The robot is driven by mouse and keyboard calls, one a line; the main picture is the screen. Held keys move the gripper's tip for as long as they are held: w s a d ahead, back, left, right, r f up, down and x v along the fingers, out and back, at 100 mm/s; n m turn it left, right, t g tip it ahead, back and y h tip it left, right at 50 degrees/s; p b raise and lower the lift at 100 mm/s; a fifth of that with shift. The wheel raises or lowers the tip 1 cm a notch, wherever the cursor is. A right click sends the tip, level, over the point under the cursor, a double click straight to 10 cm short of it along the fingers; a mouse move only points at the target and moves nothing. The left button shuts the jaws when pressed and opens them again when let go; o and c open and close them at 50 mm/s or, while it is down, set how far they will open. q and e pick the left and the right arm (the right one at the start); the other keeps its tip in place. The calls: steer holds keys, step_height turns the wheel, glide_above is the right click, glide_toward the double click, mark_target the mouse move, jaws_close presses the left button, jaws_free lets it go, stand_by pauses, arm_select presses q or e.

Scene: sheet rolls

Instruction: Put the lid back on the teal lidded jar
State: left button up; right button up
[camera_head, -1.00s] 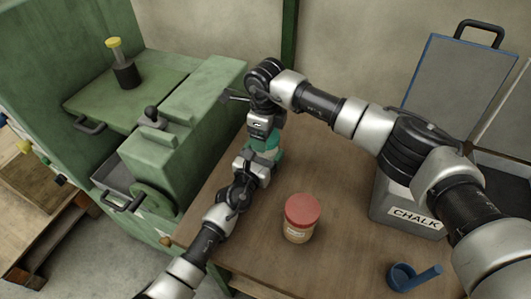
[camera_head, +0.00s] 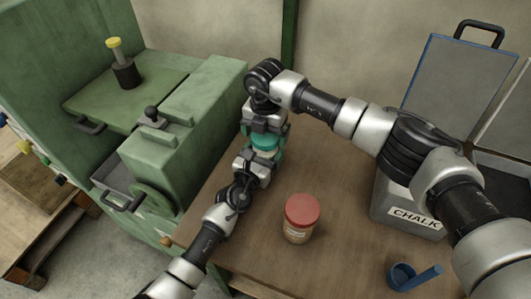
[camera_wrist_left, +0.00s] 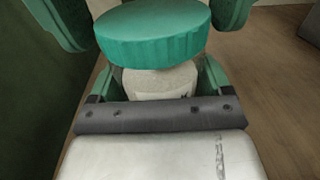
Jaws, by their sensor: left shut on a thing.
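The teal lid (camera_wrist_left: 155,34) sits level at the top of the jar's pale body (camera_wrist_left: 160,83) in the left wrist view; I cannot tell if it is fully seated. The lid also shows in the head view (camera_head: 264,143). My left gripper (camera_head: 262,158) is shut around the jar body, with its green fingers (camera_wrist_left: 158,84) on both sides. My right gripper (camera_head: 264,137) is above the jar, its fingers spread on either side of the lid and open. Much of the jar is hidden by the grippers.
A red-lidded jar (camera_head: 300,218) stands on the wooden table (camera_head: 330,255). A blue cup-like thing with a handle (camera_head: 402,276) and a box marked CHALK (camera_head: 400,215) are to the right. A green machine (camera_head: 165,150) stands left, close to my grippers.

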steer(key=shift+o, duration=0.3)
step_height(320, 180, up, 12)
stand_by(0.4)
arm_select(q)
steer(key=o, duration=1.6)
steer(key=shift+o, duration=0.2)
steer(key=v, duration=1)
steer(key=shift+s+a, duration=0.15)
steer(key=shift+s, duration=0.2)
arm_select(e)
steer(key=shift+r, duration=0.2)
